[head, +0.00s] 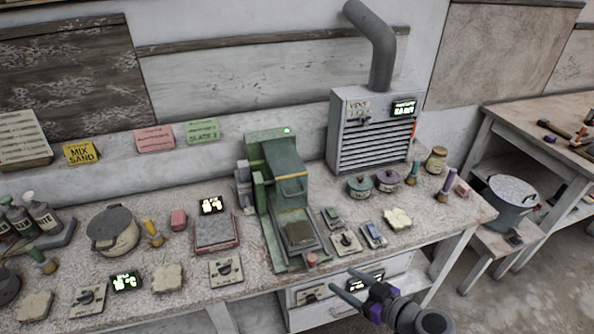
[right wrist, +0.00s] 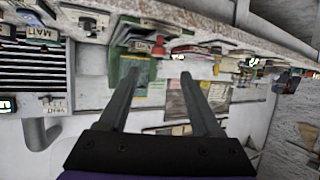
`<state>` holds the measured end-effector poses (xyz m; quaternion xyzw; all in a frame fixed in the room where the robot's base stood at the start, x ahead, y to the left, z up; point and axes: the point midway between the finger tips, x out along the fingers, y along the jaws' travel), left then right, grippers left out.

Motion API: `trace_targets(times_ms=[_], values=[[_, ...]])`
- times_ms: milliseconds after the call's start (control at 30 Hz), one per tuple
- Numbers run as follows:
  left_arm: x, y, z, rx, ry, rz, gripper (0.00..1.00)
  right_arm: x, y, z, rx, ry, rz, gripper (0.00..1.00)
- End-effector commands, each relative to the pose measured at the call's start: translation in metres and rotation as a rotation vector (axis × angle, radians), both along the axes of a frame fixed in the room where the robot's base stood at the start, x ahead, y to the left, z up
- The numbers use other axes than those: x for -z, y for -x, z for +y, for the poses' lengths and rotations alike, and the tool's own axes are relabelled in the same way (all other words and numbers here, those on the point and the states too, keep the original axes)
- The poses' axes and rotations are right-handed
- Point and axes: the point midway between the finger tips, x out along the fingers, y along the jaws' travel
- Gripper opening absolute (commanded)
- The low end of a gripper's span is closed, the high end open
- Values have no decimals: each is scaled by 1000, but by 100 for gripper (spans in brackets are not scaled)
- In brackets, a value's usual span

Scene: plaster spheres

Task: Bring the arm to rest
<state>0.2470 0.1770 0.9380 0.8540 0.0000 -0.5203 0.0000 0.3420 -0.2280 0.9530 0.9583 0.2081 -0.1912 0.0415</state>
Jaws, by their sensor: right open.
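My right gripper (head: 352,287) is in the lower right of the head view, in front of the bench's front edge. Its two dark fingers are spread apart with nothing between them. In the right wrist view the same gripper (right wrist: 160,82) shows its two fingers apart and empty, and the picture there is turned over, with the bench along the top. The fingers touch nothing that I can make out. My left gripper is not in view.
The workbench (head: 190,262) holds a green press (head: 272,165), a grey vent box (head: 372,130), a lidded pot (head: 112,232) and several small devices. A drawer unit (head: 330,308) is below, near my right gripper. A stool with a metal pot (head: 510,205) stands at right. Floor is free at lower right.

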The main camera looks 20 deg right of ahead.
Motion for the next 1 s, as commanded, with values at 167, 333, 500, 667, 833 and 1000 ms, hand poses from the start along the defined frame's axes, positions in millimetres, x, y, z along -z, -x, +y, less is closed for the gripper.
trace_targets(times_ms=[167, 333, 500, 667, 833, 1000], values=[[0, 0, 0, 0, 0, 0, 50, 5, 3, 11, -8, -11, 61, 66], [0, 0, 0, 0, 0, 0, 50, 25, 23, 45, 7, -22, 329, 66], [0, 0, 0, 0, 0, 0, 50, 34, 60, 65, 135, 39, 593, 66], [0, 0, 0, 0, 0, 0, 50, 27, 84, 61, 290, 112, 683, 66], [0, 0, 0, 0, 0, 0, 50, 17, 94, 54, 388, 147, 691, 66], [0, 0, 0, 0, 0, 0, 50, 15, 95, 51, 411, 151, 689, 66]])
